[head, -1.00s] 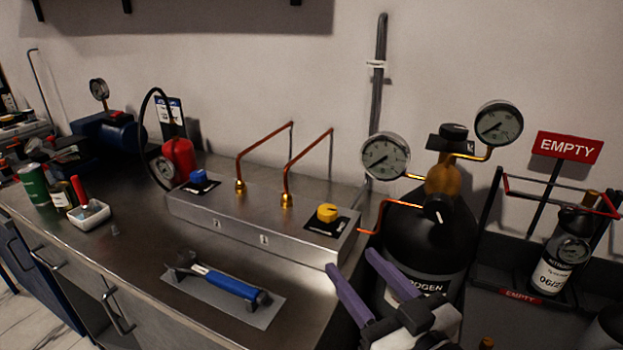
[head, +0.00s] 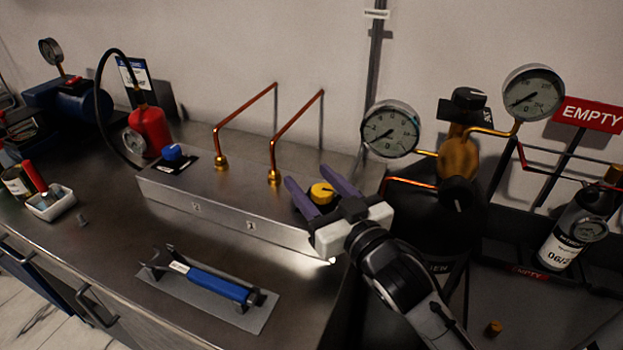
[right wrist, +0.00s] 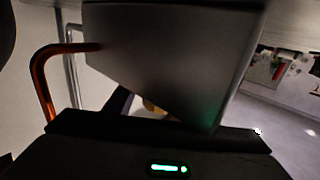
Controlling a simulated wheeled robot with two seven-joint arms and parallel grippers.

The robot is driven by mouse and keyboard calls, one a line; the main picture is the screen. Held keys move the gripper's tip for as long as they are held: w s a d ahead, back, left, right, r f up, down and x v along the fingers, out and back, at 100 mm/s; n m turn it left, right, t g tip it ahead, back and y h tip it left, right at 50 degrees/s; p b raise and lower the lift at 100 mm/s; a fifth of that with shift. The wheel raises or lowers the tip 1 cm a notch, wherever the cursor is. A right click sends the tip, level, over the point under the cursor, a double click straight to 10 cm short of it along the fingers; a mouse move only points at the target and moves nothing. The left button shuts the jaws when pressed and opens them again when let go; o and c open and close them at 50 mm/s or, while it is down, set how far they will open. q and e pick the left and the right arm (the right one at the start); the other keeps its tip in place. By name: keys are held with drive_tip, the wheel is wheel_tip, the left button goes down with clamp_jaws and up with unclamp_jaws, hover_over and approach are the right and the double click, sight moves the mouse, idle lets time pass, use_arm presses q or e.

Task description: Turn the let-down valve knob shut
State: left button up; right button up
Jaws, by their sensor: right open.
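The steel manifold box (head: 230,207) on the bench carries a yellow knob (head: 322,193) on a black plate at its right end and a blue knob (head: 172,152) at its left end. I see no label naming the let-down valve. My right gripper (head: 307,176) is open, its purple fingers on either side of the yellow knob in the head view. Whether they touch it, I cannot tell. In the right wrist view, a sliver of the yellow knob (right wrist: 152,107) shows beside a finger; the box hides most. My left gripper is not in view.
Two copper pipes (head: 245,114) rise from the box. A dark cylinder with gauges (head: 391,130) and a brass regulator (head: 458,158) stands to the right. A blue-handled tool (head: 218,285) lies on a grey mat in front. Bare bench lies left of the mat.

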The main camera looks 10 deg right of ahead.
sight(327, 200)
drive_tip(key=shift+w+a, duration=0.1)
drive_tip(key=shift+w, duration=0.25)
drive_tip(key=c, duration=1.1)
drive_tip(key=shift+m+h, duration=0.5)
drive_tip(key=shift+h, duration=0.1)
drive_tip(key=shift+o, duration=0.3)
drive_tip(key=shift+d+m+t+h, duration=0.25)
drive_tip(key=shift+m+t+h, duration=0.05)
drive_tip(key=shift+h, duration=0.3)
drive_tip(key=shift+c, duration=0.2)
drive_tip(key=o, duration=1.1)
drive_tip(key=s, duration=0.3)
drive_tip(key=s+d, duration=0.1)
drive_tip(key=s, duration=0.6)
drive_tip(key=shift+d+b, duration=0.3)
drive_tip(key=shift+d, duration=0.1)
